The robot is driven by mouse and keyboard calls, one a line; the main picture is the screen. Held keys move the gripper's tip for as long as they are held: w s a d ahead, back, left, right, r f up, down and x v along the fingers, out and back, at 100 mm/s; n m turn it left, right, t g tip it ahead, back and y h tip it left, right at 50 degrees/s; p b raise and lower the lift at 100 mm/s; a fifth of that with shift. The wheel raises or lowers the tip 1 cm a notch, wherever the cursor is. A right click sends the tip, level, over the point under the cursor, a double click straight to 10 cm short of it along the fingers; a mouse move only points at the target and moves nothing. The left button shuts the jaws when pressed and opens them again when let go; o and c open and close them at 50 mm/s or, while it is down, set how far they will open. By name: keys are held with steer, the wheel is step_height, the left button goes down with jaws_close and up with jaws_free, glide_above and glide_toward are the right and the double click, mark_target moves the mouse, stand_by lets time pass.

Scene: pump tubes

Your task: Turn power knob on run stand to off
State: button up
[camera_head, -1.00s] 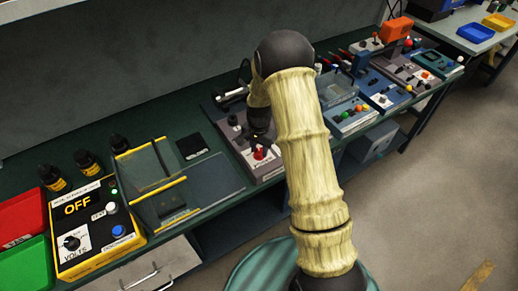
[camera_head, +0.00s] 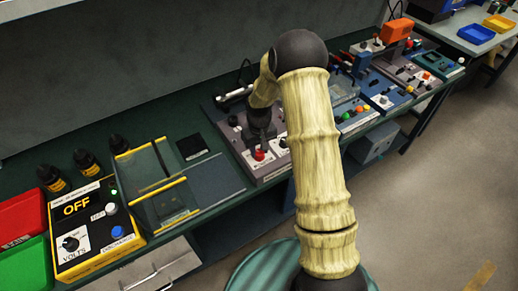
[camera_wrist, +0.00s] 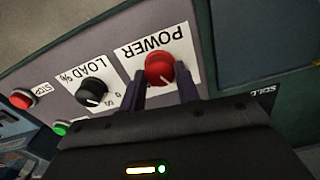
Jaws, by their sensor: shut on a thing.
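The red power knob (camera_wrist: 159,68) sits on a white plate marked POWER, upside down in the wrist view. My gripper (camera_wrist: 162,80) has one dark finger on each side of this knob and is shut on it. In the head view the red knob (camera_head: 259,155) shows at the front of the grey run stand (camera_head: 272,177), just below my gripper (camera_head: 261,141). The knob's pointer and its on and off marks cannot be made out. My gripper body covers the lower part of the wrist view.
Beside the power knob are a black load knob (camera_wrist: 92,92), a red stop button (camera_wrist: 22,98) and a green button (camera_wrist: 60,128). A yellow box reading OFF (camera_head: 77,208) and a clear guard (camera_head: 150,170) stand to the left. Several other panels line the bench at right.

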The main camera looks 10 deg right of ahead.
mark_target(259, 152)
steer(key=n, duration=0.3)
steer(key=shift+n, duration=0.4)
stand_by(0.3)
steer(key=o, duration=1)
steer(key=shift+s, duration=0.1)
steer(key=shift+r, duration=0.15)
steer(key=shift+r, duration=0.3)
step_height(259, 152, up, 17)
steer(key=shift+f+b, duration=0.2)
steer(key=shift+b, duration=0.55)
